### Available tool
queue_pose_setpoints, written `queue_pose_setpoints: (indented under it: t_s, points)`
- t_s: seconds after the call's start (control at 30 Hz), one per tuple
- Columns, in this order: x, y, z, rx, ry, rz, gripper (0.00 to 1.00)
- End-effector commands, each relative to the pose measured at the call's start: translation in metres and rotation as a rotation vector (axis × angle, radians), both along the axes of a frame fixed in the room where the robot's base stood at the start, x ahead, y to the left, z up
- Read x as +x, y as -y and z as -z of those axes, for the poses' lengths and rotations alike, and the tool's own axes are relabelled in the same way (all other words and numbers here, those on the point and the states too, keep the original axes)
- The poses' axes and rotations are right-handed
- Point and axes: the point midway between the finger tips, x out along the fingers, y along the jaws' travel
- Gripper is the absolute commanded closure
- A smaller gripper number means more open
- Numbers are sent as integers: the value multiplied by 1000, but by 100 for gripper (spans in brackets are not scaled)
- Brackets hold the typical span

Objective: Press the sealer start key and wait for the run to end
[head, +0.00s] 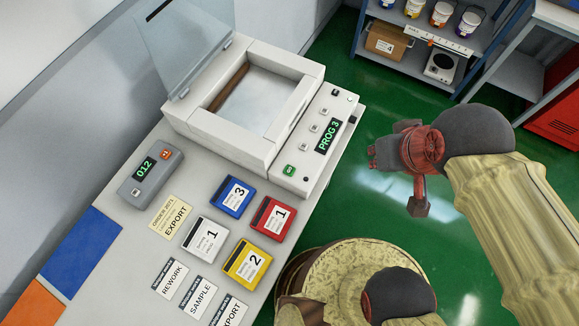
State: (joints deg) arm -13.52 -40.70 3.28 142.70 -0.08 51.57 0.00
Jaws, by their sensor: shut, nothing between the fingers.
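The sealer (208,128) is a pale box on the bench with its clear lid (185,50) raised and its chamber open. A brown bar (228,88) lies along the chamber's left side. The control panel on its right side has a lit display (327,136) reading PROG 3. A green key (290,170) is at the panel's near end, with several small white keys (312,128) further along. My gripper (374,155) is shut and empty, off to the right of the panel, over the green floor and apart from the sealer.
Blue, red, white and yellow numbered packs (245,259) lie on the bench, with paper labels. A grey counter box (151,172) reads 012. A shelf (380,62) with tubs, a carton and a scale stands at the back right. Floor between is clear.

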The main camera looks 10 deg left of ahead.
Motion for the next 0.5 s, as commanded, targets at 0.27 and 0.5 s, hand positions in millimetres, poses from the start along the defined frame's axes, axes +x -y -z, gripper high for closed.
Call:
queue_pose_setpoints:
  t_s: [0.27, 0.5]
  points:
    - [-13, -45, 35, -127, -111, -269, 100]
    - [-20, -69, 65, -314, -157, -531, 100]
